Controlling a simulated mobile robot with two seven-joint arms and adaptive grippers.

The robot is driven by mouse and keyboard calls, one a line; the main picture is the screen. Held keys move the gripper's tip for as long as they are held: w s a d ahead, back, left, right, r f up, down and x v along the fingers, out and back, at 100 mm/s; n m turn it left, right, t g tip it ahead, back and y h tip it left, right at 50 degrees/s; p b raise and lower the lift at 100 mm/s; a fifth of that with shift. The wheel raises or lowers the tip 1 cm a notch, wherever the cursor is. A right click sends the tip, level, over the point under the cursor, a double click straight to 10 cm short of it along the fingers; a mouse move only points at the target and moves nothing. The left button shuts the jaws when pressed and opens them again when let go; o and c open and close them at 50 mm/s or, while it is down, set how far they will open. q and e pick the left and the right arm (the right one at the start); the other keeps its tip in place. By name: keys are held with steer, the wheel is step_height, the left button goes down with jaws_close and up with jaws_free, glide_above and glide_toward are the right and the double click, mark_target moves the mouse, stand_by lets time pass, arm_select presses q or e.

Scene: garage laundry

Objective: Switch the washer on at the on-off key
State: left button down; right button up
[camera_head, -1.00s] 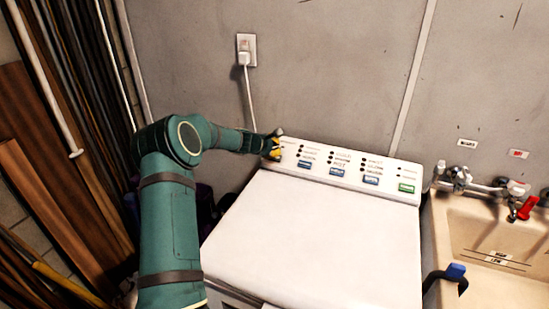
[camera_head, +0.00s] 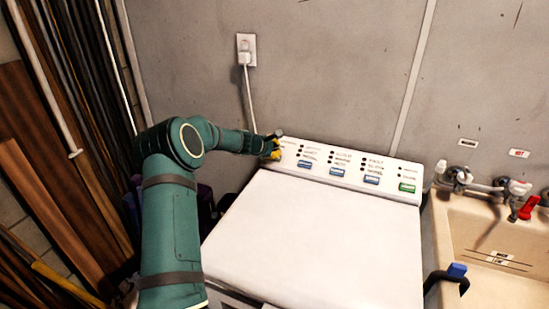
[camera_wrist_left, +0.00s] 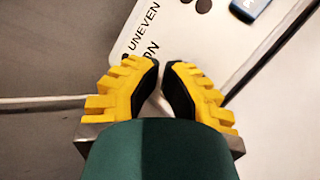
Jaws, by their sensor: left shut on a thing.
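The white washer (camera_head: 320,235) stands against the wall with its lid closed. Its control panel (camera_head: 390,190) runs along the back, with rows of black dots, blue keys and a green key (camera_head: 407,187) at the right end. My left gripper (camera_head: 277,149) is at the panel's left end, left of the first blue key (camera_head: 304,164). In the left wrist view, its yellow and black fingers (camera_wrist_left: 161,76) are nearly together beside lettering reading "UNEVEN" and "ON". What lies between the fingertips is hidden. I cannot make out the on-off key. My right gripper is out of view.
A beige sink (camera_head: 490,235) with taps and a red handle (camera_head: 529,207) stands right of the washer. A plugged outlet (camera_head: 246,50) is on the wall. Planks (camera_head: 50,180) lean at left.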

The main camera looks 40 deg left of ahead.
arm_select(q)
steer(key=shift+w+f+b, duration=0.15)
steer(key=shift+f+b, duration=0.25)
steer(key=shift+f, duration=0.25)
stand_by(1.0)
steer(key=shift+r, duration=0.2)
steer(key=shift+s+r, duration=0.3)
steer(key=shift+r, duration=0.4)
steer(key=shift+r, duration=0.1)
steer(key=shift+s+r+p, duration=0.2)
steer(key=shift+r+p, duration=0.25)
steer(key=shift+r, duration=0.1)
steer(key=r, duration=0.1)
steer(key=s+r, duration=0.1)
steer(key=r+p, duration=0.1)
steer(key=shift+s+d+r, duration=0.2)
steer(key=shift+d, duration=0.1)
steer(key=shift+f, duration=0.1)
